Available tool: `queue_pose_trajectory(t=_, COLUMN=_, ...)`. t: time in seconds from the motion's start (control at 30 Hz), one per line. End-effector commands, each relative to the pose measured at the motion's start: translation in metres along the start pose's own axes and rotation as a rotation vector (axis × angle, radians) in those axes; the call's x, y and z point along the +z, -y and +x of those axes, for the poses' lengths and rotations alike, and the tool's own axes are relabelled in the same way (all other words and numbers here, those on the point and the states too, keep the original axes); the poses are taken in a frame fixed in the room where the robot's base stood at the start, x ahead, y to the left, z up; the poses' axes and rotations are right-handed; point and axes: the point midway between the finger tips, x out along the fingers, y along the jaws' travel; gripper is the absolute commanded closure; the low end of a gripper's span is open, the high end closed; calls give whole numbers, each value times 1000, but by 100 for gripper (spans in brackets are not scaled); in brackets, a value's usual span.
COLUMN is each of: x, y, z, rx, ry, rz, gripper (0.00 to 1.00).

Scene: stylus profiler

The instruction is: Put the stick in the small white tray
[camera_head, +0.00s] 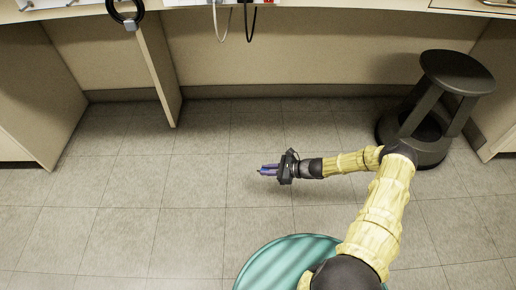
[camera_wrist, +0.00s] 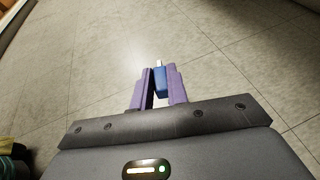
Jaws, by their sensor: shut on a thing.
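My gripper (camera_head: 268,170) is out over the open floor, pointing left in the head view. In the wrist view its purple fingers (camera_wrist: 160,84) are shut on a small blue stick (camera_wrist: 160,82) with a light metal-looking tip. The stick sits between the fingertips and its tip reaches past them. The lower part of the stick is partly hidden by the fingers. No small white tray can be made out in either view.
A long bench (camera_head: 330,8) runs along the top of the head view, with a panel leg (camera_head: 157,60) below it. Cables and a black ring (camera_head: 125,12) hang at its edge. A black stool (camera_head: 455,75) stands at right.

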Motion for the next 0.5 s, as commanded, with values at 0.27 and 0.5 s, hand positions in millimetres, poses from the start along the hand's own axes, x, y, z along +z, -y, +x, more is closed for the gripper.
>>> queue_pose_trajectory(t=0.27, x=94, y=14, z=-110, rx=-132, ry=0, rz=54, gripper=100)
queue_pose_trajectory(t=0.5, x=166, y=1, z=-199, rx=-228, ry=-1, rz=93, gripper=100)
